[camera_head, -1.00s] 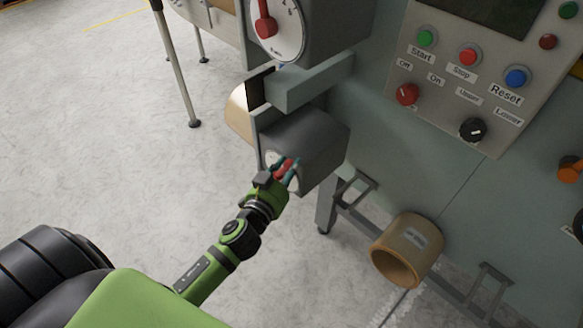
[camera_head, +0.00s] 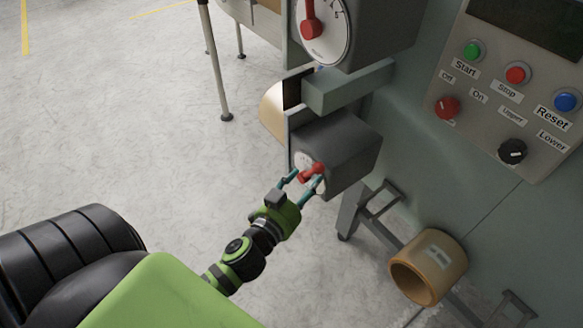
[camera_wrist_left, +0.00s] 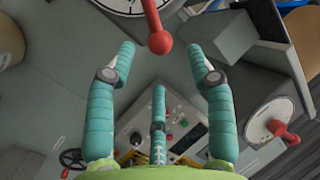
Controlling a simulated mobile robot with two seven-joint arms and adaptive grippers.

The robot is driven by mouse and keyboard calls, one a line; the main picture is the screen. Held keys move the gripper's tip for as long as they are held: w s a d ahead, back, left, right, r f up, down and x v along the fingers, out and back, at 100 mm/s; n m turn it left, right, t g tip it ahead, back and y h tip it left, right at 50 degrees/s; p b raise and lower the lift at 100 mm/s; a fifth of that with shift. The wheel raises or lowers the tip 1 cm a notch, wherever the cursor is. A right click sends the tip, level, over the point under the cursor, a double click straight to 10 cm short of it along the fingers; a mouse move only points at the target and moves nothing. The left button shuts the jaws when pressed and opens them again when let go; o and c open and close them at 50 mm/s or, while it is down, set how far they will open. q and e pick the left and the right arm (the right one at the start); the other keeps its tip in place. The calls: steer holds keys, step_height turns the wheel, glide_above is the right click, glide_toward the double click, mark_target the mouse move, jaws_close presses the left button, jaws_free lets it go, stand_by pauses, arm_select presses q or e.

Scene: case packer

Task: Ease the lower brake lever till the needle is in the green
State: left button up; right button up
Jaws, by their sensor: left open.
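The lower brake lever (camera_head: 313,172) is a short red lever on the small dial of the lower grey housing (camera_head: 345,150). In the left wrist view its round red knob (camera_wrist_left: 160,42) lies between and just beyond my fingertips, with a gap on both sides. My left gripper (camera_head: 304,182) is open and empty in front of the dial. The lower dial face (camera_wrist_left: 130,4) shows only in part, and I cannot make out its needle or a green zone. My right gripper is not in view.
The upper dial (camera_head: 322,30) has its own red lever and sits above a grey bracket (camera_head: 345,88). The button panel (camera_head: 510,80) is at the right. A cardboard-coloured roll (camera_head: 430,265) is below right. Clear floor lies to the left.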

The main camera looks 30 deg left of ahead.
arm_select(q)
steer(key=s, duration=0.6)
steer(key=shift+r, duration=0.45)
steer(key=shift+d, duration=0.1)
stand_by(1.3)
